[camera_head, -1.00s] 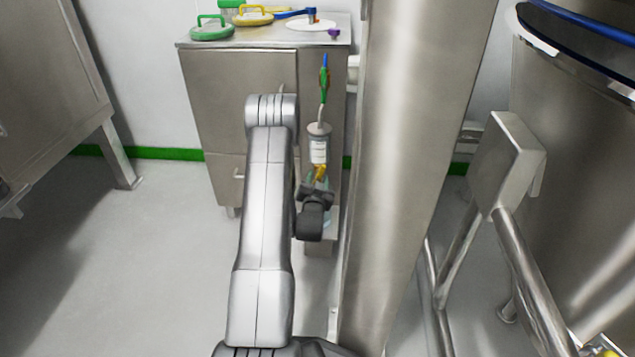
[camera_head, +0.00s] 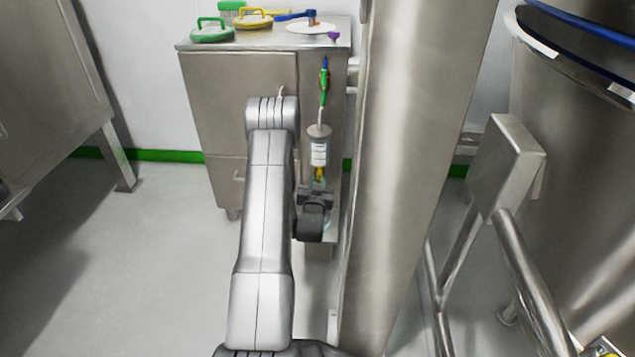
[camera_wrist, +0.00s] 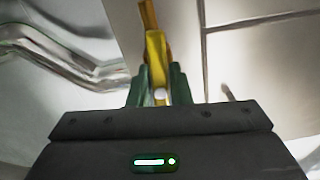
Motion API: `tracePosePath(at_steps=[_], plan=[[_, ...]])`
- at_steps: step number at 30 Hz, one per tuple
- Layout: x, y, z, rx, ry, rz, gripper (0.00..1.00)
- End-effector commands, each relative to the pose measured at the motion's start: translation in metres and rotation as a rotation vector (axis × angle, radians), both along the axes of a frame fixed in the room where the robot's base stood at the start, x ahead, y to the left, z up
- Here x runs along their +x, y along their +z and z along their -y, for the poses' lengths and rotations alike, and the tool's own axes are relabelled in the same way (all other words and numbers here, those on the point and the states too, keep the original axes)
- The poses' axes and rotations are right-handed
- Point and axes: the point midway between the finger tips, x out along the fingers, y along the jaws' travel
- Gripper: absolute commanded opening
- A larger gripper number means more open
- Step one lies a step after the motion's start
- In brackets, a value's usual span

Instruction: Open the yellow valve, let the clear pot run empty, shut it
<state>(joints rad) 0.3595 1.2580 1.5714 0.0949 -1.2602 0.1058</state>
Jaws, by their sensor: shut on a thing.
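The clear pot (camera_head: 319,148) hangs upright on the right side of the steel cabinet, below a thin tube. Its liquid level is too small to tell. The yellow valve (camera_head: 319,174) is directly under the pot, partly hidden by my gripper (camera_head: 317,188). In the wrist view the yellow valve (camera_wrist: 156,55) runs up between the green fingertips of my gripper (camera_wrist: 157,88). The fingers are shut on its yellow handle. The valve's outlet is hidden behind my gripper.
A green and blue fitting (camera_head: 324,83) sits on the line above the pot. The cabinet top (camera_head: 270,36) carries lids and tools. A thick steel column (camera_head: 415,150) stands close to the right of my gripper. Open floor (camera_head: 130,260) lies to the left.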

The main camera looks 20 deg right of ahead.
Motion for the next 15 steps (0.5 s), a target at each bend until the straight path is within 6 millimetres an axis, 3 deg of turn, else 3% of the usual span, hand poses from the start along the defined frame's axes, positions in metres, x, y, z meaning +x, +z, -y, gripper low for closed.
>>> tracePosePath(at_steps=[13,14,15], plan=[[-0.0005,-0.0007,0.0002,-0.059,0.0,-0.03,0.0],[-0.0005,-0.0007,0.0002,-0.059,0.0,-0.03,0.22],[-0.0005,-0.0007,0.0002,-0.059,0.0,-0.03,0.3]])
